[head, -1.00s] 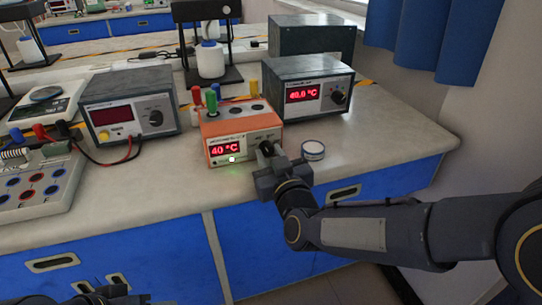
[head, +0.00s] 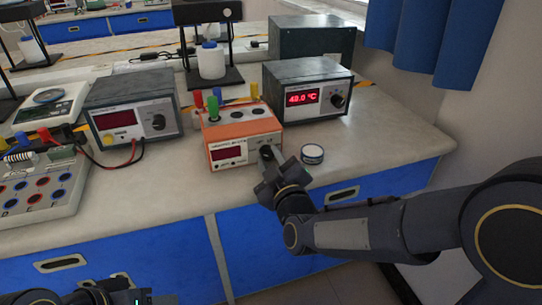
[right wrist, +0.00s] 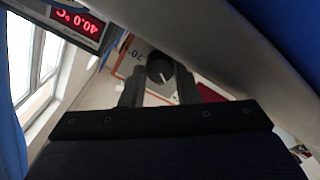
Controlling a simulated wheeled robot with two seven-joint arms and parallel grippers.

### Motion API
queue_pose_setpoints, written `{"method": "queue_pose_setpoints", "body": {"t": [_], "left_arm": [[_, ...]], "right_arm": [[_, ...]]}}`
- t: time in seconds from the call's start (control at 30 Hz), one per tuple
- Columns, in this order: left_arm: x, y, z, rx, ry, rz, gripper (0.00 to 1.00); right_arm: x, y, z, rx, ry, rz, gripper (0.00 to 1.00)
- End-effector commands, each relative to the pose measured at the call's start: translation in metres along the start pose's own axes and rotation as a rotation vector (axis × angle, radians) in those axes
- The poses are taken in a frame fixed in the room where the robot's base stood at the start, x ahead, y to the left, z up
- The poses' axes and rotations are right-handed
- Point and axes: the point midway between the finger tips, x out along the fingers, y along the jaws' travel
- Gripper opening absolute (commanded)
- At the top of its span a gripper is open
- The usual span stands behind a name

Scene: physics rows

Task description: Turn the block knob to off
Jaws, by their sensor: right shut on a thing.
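The orange and white block (head: 232,135) stands on the bench, holding several tubes with coloured caps. Its front display (head: 228,155) is dark. Its black knob (right wrist: 160,68) shows in the right wrist view, between the fingertips of my right gripper (right wrist: 160,88), with a pale pointer line on its face. My right gripper (head: 268,155) is shut on this knob at the right of the block's front and mostly hides it in the head view. My left gripper (head: 108,291) shows only partly at the bottom left edge, and its fingers are unclear.
A grey unit (head: 308,88) with a lit red 40.0 °C display stands behind right of the block. A darker grey unit (head: 133,108) with a dark display stands to the left. A small round white container (head: 312,154) sits close right of my right gripper.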

Motion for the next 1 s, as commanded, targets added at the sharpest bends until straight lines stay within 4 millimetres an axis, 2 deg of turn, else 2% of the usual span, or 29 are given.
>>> {"method": "queue_pose_setpoints", "body": {"t": [0.43, 1.0], "left_arm": [[-0.0109, 0.0050, -0.0055, 0.000, 0.000, 0.000, 0.50], [-0.0123, 0.0056, -0.0062, 0.000, 0.000, 0.000, 0.50]], "right_arm": [[-0.0002, -0.0010, 0.0000, -0.279, -0.001, -0.002, 0.06], [-0.0003, -0.0018, 0.0004, -0.343, 0.000, -0.002, 0.06]]}}
